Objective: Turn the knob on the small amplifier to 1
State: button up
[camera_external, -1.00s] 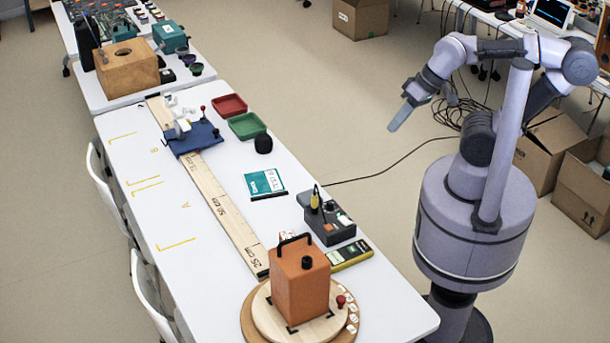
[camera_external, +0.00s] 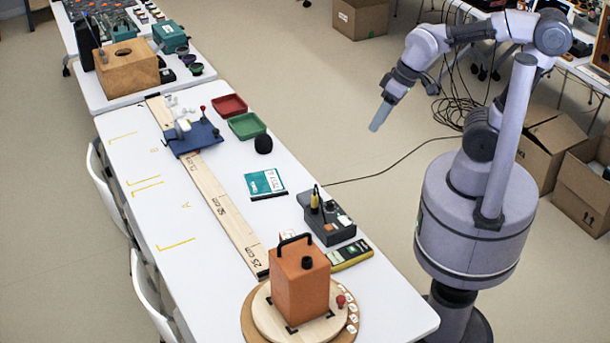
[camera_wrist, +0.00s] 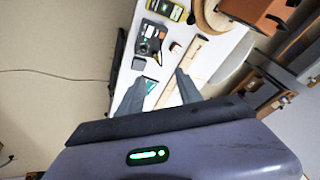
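The small amplifier (camera_external: 331,226) is a dark grey box with a round knob on its top face and a yellow plug standing at its left end. It sits at the right edge of the white table, and the knob's setting is too small to read. It also shows near the top of the wrist view (camera_wrist: 143,49). My gripper (camera_external: 377,121) is in the air, off the table's right side, well above and beyond the amplifier, pointing down. In the wrist view its two fingers (camera_wrist: 160,75) stand apart with nothing between them.
An orange box with a black handle (camera_external: 299,285) stands on a round wooden turntable (camera_external: 252,318) at the near end. A yellow-edged meter (camera_external: 350,255) lies beside the amplifier. A wooden ruler (camera_external: 222,205), teal booklet (camera_external: 265,184) and black foam ball (camera_external: 263,144) are farther back.

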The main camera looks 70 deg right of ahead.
jog(key=w+d+f+n+g+p, duration=0.1)
jog(key=w+f+n+g+p, duration=0.25)
jog(key=w, duration=0.55)
jog(key=n+h, duration=0.1)
jog(key=n, duration=0.2)
send_over(331, 202)
notch_tip(331, 202, down, 9)
jog(key=shift+n+g, duration=0.55)
notch_tip(331, 202, down, 19)
jog(key=b, duration=0.6)
jog(key=shift+f, duration=0.2)
grip_shut()
